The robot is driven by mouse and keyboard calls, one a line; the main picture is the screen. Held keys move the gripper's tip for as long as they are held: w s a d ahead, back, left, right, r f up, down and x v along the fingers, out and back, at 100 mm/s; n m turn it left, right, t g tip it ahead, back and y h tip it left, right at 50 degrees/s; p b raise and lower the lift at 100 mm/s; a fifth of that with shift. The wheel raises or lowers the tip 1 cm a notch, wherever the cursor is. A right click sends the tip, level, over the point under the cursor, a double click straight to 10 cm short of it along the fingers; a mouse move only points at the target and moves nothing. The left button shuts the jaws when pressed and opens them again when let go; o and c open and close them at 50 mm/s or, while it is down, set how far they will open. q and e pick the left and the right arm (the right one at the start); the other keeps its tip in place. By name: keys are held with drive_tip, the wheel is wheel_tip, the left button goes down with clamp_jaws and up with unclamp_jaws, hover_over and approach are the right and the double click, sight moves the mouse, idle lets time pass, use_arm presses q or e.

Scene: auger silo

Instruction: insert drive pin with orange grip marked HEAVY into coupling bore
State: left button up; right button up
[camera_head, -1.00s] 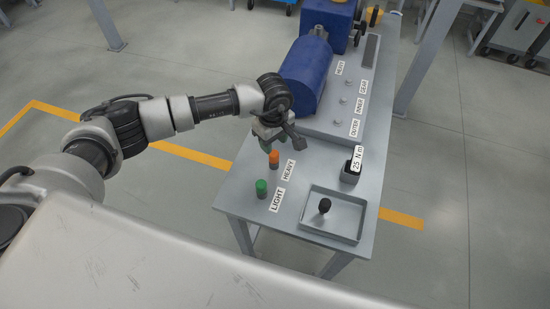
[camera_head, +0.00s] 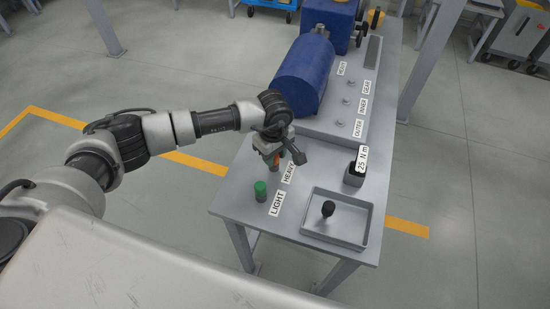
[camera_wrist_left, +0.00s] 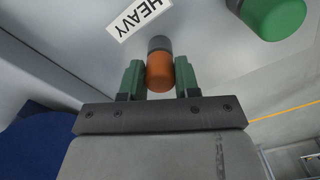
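The drive pin with the orange grip (camera_head: 281,158) stands on the bench beside the HEAVY label (camera_head: 289,171). My left gripper (camera_head: 273,156) is down over it. In the left wrist view the orange grip (camera_wrist_left: 160,73) lies between the two green fingers of the gripper (camera_wrist_left: 160,80), with only a very thin gap at each side; contact is not clear. The pin's grey lower end shows beyond the fingers. The coupling bore cannot be made out clearly. My right gripper is not in view.
A green-gripped pin (camera_head: 261,191) stands close by, beside the LIGHT label (camera_head: 276,203). A tray (camera_head: 312,228) with a black-knobbed piece (camera_head: 327,209) is at the near right. A box labelled 25 N m (camera_head: 354,174) stands behind it. The blue machine (camera_head: 303,75) fills the bench's far side.

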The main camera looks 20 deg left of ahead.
use_arm(q)
drive_tip(key=shift+c, duration=0.6)
drive_tip(key=shift+r+p, duration=1.65)
drive_tip(key=shift+r, duration=1.25)
